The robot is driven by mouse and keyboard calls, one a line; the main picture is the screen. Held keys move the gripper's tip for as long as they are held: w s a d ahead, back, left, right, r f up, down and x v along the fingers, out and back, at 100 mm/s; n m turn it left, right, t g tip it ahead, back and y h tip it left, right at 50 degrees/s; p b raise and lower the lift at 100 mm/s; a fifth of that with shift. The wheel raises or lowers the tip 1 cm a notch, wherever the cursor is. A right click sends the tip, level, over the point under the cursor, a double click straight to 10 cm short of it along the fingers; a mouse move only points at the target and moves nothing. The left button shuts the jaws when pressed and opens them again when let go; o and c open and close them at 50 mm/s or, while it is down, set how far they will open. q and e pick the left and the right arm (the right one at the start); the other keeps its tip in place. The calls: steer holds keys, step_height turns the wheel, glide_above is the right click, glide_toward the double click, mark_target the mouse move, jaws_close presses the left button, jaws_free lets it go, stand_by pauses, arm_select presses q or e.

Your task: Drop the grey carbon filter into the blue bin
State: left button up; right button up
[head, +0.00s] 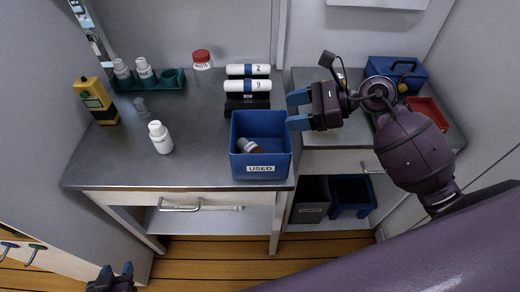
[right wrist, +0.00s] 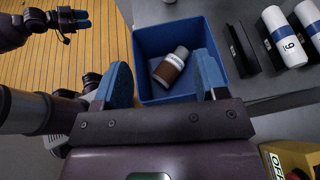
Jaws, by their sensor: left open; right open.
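The blue bin (head: 278,165), labelled USED, stands at the front right of the grey counter. It also shows in the right wrist view (right wrist: 213,30). A grey cylinder with a brown band, which looks like the carbon filter (head: 249,146), lies tilted inside the bin; it also shows in the right wrist view (right wrist: 171,66). My right gripper (head: 298,110) is open and empty, above the bin's right side and apart from the filter. My left gripper (head: 112,272) is open and empty, low at the bottom left, away from the counter.
White cylinders marked 2 (head: 248,70) and 9 (head: 247,86) lie on a dark rack behind the bin. A white bottle (head: 161,138), yellow device (head: 97,101), teal rack (head: 150,86) and red-lidded jar (head: 202,60) stand left. A blue toolbox (head: 405,72) stands right. The counter's front middle is clear.

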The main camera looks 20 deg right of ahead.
steer(key=shift+b+v, duration=0.35)
steer(key=shift+v, duration=2.35)
steer(key=shift+a, duration=0.1)
steer(key=w+d+r+m+t, duration=0.25)
steer(key=m+t, duration=0.45)
steer(key=m, duration=0.4)
steer(key=w+d+r+m+t, duration=0.1)
steer(key=w+r+m+t, duration=0.25)
steer(key=m+t, duration=0.45)
steer(key=s+d+f+m+g+h, duration=0.2)
steer(key=f+m+h, duration=0.4)
steer(key=f+m, duration=0.5)
steer(key=s+d+f+m+g+h, duration=0.25)
steer(key=f+m+h, duration=0.55)
steer(key=m, duration=0.6)
steer(key=s+a+f+m+g, duration=0.2)
steer(key=s+f, duration=0.5)
steer(key=s+a+f+m+g+y, duration=0.1)
steer(key=s+a+f+m+g, duration=0.1)
steer(key=s+f, duration=0.5)
steer(key=shift+s+a+f+m, duration=0.35)
steer(key=shift+a+f+m, duration=0.15)
steer(key=shift+a, duration=0.3)
